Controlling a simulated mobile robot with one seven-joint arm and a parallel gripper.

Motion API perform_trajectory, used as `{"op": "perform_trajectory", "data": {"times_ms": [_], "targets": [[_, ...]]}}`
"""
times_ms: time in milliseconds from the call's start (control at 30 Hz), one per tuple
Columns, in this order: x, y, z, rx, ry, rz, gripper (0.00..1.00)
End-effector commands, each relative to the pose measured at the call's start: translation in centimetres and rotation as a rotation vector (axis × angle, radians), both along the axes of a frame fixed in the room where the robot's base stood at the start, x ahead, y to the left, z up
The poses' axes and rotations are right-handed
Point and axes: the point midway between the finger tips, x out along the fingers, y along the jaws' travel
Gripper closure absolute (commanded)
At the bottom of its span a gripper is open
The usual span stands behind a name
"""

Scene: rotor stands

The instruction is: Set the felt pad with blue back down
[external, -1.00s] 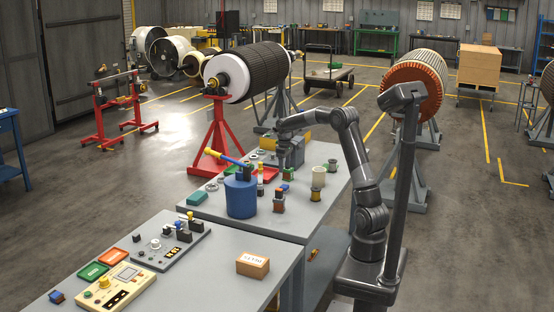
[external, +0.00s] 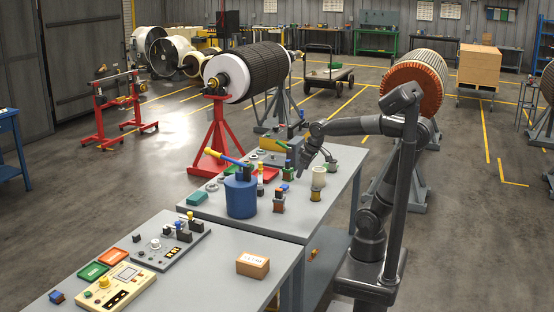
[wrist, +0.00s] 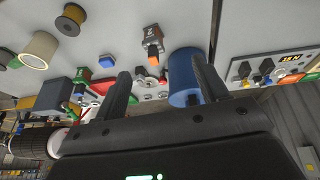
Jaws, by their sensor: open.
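A small blue piece (external: 285,187), which looks like the felt pad with its blue back up, lies on the grey bench near an orange-and-black block (external: 279,202). It also shows in the wrist view (wrist: 106,61), apart from my fingers. I cannot make out its felt side. My gripper (external: 301,172) hangs above the bench behind the pad, pointing down. In the wrist view my gripper (wrist: 161,68) has its two fingers wide apart, with nothing held between them.
A blue canister (external: 240,196) stands left of the pad, with a blue-and-yellow handled tool above it. A red tray (external: 264,174) lies behind. Bare bench shows at the front right.

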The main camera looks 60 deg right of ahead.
Motion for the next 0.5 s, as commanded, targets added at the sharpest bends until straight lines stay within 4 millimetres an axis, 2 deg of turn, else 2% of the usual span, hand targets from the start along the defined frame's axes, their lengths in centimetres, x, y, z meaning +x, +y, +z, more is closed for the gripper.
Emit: {"op": "perform_trajectory", "data": {"times_ms": [33, 200, 333, 500], "targets": [[-1.7, 1.0, -0.2, 0.008, -0.027, 0.008, 0.33], [-5.7, 2.9, -1.4, 0.042, -0.09, 0.014, 0.33], [-7.4, 3.7, -2.3, 0.064, -0.12, 0.017, 0.33], [-8.2, 4.0, -2.7, 0.075, -0.132, 0.016, 0.33]]}}
